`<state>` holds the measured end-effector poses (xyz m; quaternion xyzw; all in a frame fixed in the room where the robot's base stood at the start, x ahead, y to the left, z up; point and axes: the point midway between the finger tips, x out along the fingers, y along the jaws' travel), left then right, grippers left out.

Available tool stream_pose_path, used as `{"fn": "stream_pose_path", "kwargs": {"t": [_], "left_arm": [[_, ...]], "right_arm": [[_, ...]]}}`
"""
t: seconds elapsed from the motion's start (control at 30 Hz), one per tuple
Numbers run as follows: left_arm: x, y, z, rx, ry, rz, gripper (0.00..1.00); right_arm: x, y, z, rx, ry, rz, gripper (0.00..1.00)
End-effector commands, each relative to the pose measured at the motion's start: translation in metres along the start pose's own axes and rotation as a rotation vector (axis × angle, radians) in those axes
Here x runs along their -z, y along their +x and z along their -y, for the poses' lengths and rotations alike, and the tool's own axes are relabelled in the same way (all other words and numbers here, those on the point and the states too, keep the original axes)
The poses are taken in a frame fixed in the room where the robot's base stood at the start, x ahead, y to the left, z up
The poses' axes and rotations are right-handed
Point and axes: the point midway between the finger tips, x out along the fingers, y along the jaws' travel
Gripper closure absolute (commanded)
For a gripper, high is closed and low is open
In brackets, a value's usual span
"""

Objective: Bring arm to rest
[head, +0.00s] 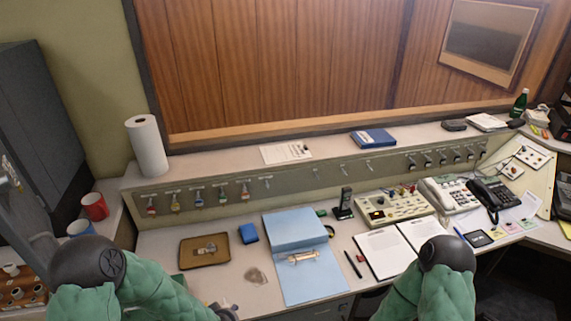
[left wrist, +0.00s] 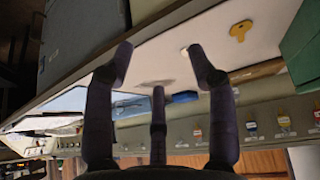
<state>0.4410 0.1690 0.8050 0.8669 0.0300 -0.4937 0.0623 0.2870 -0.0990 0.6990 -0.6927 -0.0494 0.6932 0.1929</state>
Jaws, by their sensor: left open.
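My left arm comes in from the lower left of the head view in a green sleeve. Only a dark part of its gripper (head: 224,312) shows there, at the bottom edge over the front of the desk. In the left wrist view the left gripper (left wrist: 160,68) has its dark fingers spread apart, with nothing between them. A brass key (left wrist: 240,30) lies on the pale desk top beyond the fingertips. My right arm's green sleeve and dark joint show at the lower right of the head view; its gripper is out of sight.
The desk holds a brown tray (head: 205,252), a blue box (head: 248,233), a blue folder (head: 301,280), an open notebook (head: 385,250), a switch console (head: 395,208) and phones (head: 490,196). Tagged keys (head: 198,198) hang along the ledge. A grey cabinet (head: 40,110) stands left.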

Motion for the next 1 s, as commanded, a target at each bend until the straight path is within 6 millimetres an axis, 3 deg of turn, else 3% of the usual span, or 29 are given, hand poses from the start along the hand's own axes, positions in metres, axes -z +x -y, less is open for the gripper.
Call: {"fn": "stream_pose_path", "kwargs": {"t": [0.03, 0.2, 0.4, 0.5, 0.7, 1.0], "left_arm": [[-0.019, 0.007, -0.004, -0.025, -0.01, 0.051, 0.43], [-0.078, 0.019, -0.019, -0.111, -0.057, 0.211, 0.43], [-0.146, 0.021, -0.034, -0.189, -0.117, 0.403, 0.43], [-0.171, 0.018, -0.039, -0.214, -0.138, 0.475, 0.43], [-0.194, 0.013, -0.044, -0.235, -0.159, 0.542, 0.43], [-0.195, 0.013, -0.044, -0.235, -0.161, 0.546, 0.43]], "right_arm": [[0.0, 0.0, 0.0, 0.0, 0.0, 0.0, 0.59], [0.0, 0.0, 0.0, 0.0, 0.0, 0.0, 0.59], [0.0, 0.0, 0.0, 0.0, 0.0, 0.0, 0.59], [0.0, 0.0, 0.0, 0.0, 0.0, 0.0, 0.59], [0.0, 0.0, 0.0, 0.0, 0.0, 0.0, 0.59], [0.0, 0.0, 0.0, 0.0, 0.0, 0.0, 0.59]]}}
